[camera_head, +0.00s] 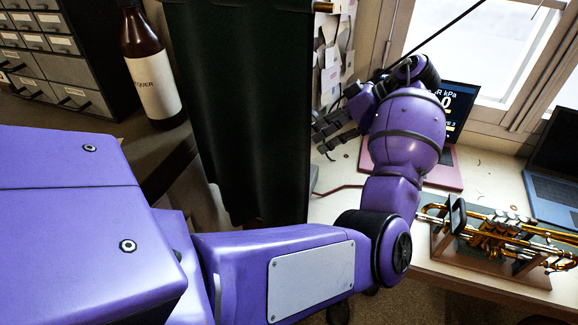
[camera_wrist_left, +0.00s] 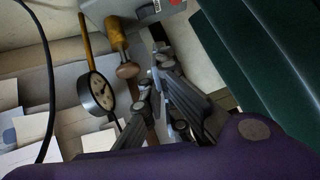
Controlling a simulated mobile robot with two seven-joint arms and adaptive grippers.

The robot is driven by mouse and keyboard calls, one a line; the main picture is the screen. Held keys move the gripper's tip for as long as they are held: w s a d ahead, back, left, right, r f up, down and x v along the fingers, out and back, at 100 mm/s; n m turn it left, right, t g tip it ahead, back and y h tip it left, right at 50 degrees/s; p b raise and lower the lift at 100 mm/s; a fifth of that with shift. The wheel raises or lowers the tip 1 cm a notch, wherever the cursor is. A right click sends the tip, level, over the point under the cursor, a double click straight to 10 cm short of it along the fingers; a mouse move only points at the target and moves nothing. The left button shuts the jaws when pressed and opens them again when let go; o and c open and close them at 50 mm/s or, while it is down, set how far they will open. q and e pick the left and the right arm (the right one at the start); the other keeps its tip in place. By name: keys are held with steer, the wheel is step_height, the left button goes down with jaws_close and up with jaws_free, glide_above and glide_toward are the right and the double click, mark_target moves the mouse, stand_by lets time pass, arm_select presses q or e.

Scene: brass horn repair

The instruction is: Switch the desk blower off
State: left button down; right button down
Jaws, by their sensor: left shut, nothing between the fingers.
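I cannot make out the desk blower for certain in either view. A grey casing with a red label (camera_wrist_left: 155,8) shows in part at the top of the left wrist view; I cannot tell whether it belongs to the blower. My left gripper (camera_head: 322,140) is over the back of the bench, beside the dark green curtain. Its dark fingers also show in the left wrist view (camera_wrist_left: 154,78), shut and empty, below the grey casing and apart from it in the picture. My left arm and wrist hide part of the bench. My right gripper is not in view.
The dark green curtain (camera_head: 238,110) hangs left of the gripper. A round dial gauge (camera_wrist_left: 100,92) and a wooden-handled tool (camera_wrist_left: 118,45) are close to the fingers. A pressure display (camera_head: 455,108) stands behind my wrist. A brass trumpet (camera_head: 500,235) rests in a stand at right.

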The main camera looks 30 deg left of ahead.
arm_select(q)
steer(key=x, duration=1)
steer(key=shift+a+p, duration=0.1)
steer(key=shift+p, duration=0.3)
steer(key=shift+s+f, duration=0.15)
steer(key=shift+f, duration=0.45)
steer(key=shift+s+f, duration=0.15)
steer(key=shift+f, duration=0.5)
steer(key=shift+s+f, duration=0.1)
steer(key=shift+f, duration=0.6)
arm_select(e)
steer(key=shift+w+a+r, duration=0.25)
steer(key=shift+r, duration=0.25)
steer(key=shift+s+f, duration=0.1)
